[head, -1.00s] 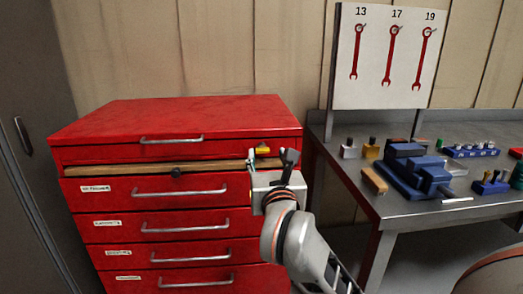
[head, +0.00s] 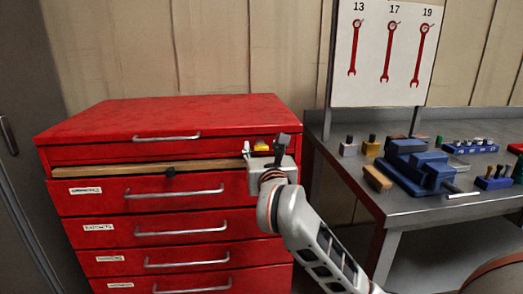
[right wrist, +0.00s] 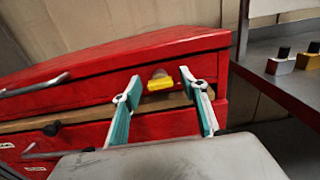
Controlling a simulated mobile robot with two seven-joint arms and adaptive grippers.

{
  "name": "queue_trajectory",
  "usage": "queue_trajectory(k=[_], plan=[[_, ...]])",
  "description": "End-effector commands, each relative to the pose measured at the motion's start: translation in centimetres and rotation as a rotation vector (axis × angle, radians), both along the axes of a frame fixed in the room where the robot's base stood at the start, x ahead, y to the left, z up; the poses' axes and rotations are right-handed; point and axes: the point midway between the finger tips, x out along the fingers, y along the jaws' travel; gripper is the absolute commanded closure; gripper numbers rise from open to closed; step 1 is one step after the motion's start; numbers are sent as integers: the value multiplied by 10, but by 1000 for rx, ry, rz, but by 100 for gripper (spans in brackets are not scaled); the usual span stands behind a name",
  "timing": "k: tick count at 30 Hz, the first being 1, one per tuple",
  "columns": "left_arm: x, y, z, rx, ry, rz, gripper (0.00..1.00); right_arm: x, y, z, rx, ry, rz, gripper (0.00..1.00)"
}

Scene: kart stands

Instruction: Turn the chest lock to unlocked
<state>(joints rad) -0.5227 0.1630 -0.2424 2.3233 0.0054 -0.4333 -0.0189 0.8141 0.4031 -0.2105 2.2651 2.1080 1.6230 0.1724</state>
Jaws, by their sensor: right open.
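The red tool chest (head: 88,118) stands at the left in the head view. A yellow lock piece (head: 262,146) is at the right end of its top drawer front. It also shows in the right wrist view (right wrist: 160,83), with a roundish grey-brown part above it. My right gripper (head: 265,145) is in front of the chest's upper right. In the right wrist view its two teal fingers (right wrist: 159,78) are open, one on each side of the yellow piece in the picture, with nothing between them. I cannot tell whether they touch the chest. My left gripper is not in view.
A wooden strip (head: 110,172) with a black knob (head: 170,172) runs under the top drawer; labelled drawers lie below. A metal workbench (head: 415,207) with a blue vise (head: 418,168) stands right. A wrench board (head: 382,85) is behind it. A grey cabinet is at the far left.

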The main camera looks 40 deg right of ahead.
Motion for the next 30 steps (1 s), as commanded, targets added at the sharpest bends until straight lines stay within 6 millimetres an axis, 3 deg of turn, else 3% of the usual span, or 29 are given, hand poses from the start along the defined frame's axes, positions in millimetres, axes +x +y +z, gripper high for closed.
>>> queue_trajectory(k=[2,6,19,30], plan=[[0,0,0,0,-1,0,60,0,0,0,0,0,0,60],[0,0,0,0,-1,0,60,0,0,0,0,0,0,95],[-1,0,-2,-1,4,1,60,0,0,-1,49,-27,0,95],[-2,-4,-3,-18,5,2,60,0,0,-4,285,-169,1,95]])
